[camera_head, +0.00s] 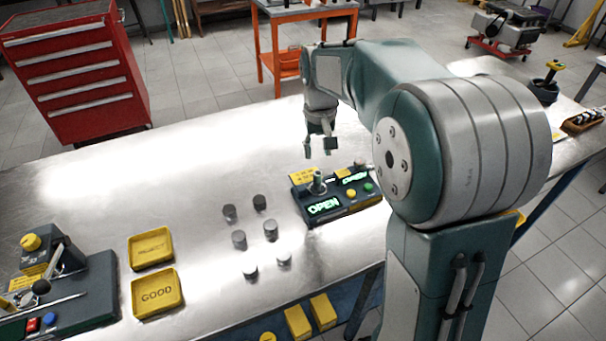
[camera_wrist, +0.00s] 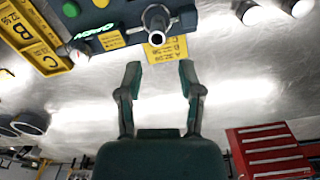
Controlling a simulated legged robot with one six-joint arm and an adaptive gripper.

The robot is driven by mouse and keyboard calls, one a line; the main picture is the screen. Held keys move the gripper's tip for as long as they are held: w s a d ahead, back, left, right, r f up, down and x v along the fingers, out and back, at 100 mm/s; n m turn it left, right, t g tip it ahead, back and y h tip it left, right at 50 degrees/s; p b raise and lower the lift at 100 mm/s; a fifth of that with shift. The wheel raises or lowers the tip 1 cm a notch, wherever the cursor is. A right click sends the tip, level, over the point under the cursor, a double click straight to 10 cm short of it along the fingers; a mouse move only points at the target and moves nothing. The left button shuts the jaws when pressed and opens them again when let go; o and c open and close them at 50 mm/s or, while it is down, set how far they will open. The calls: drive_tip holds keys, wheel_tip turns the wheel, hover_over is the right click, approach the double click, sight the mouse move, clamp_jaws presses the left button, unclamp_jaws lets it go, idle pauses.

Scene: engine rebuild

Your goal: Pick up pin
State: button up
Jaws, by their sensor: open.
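A hollow, upright metal tube that looks like a pin (camera_head: 317,183) stands on the dark device with green OPEN displays (camera_head: 325,207). In the wrist view the pin (camera_wrist: 157,22) shows at the top, its open end facing the camera, beyond my fingertips. My gripper (camera_head: 320,145) is open and empty, above and a little behind the device in the head view. Its two fingers (camera_wrist: 160,78) are spread apart in the wrist view, with bare table between them. Several short grey cylinders (camera_head: 239,239) stand on the table left of the device; I cannot tell if they are pins too.
Two yellow trays, one marked GOOD (camera_head: 157,292), lie at the left beside another dark device (camera_head: 75,297) with a lever. A yellow label (camera_wrist: 165,50) lies by the pin. A red drawer cabinet (camera_head: 78,75) stands beyond the table. The table's far left is clear.

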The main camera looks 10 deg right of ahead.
sight(317, 172)
drive_tip(key=f, duration=0.2)
drive_tip(key=d+f, duration=0.1)
drive_tip(key=f, duration=0.2)
drive_tip(key=shift+d, duration=0.15)
drive_tip(key=f, duration=0.1)
drive_tip(key=a+f, duration=0.1)
drive_tip(key=f, duration=0.2)
drive_tip(key=shift+w+a, duration=0.25)
drive_tip(key=shift+w, duration=0.05)
drive_tip(key=shift+s+f, duration=0.1)
drive_tip(key=shift+f, duration=0.35)
drive_tip(key=shift+d+f, duration=0.2)
drive_tip(key=shift+f, duration=0.15)
drive_tip(key=shift+d, duration=0.1)
drive_tip(key=shift+d+r, duration=0.1)
drive_tip(key=c, duration=0.3)
clamp_jaws()
drive_tip(key=shift+a, duration=0.2)
